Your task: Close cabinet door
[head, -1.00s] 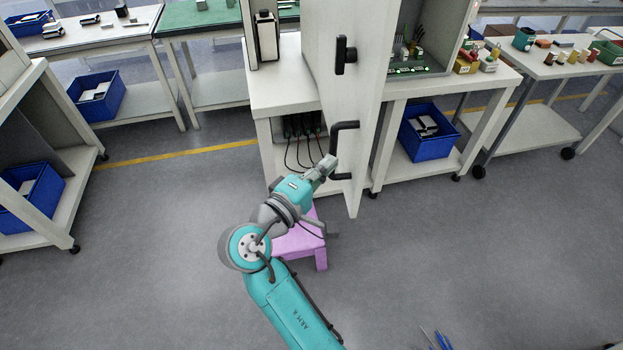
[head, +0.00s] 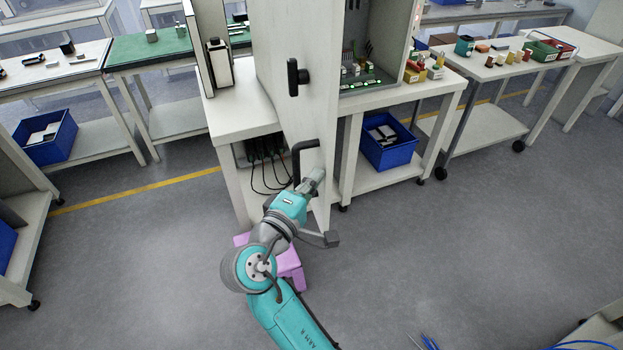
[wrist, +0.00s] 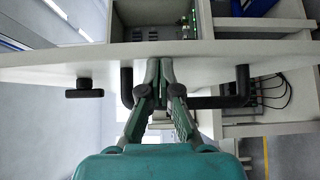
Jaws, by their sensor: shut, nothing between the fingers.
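The white cabinet door (head: 275,110) stands open, jutting out toward me from the cabinet (head: 405,45). A black latch knob (head: 297,77) and a black bar handle (head: 298,158) are on the door's face. My gripper (head: 318,174) is at the handle. In the wrist view my gripper (wrist: 160,68) is shut and empty, its tips close to the door face near the handle's left post. Whether it touches the door or handle is unclear.
A lit green circuit board (head: 368,80) is inside the cabinet. Black cables (head: 265,165) hang below the bench. A blue bin (head: 388,145) sits on the lower shelf to the right. A pink stool (head: 290,266) stands under my arm.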

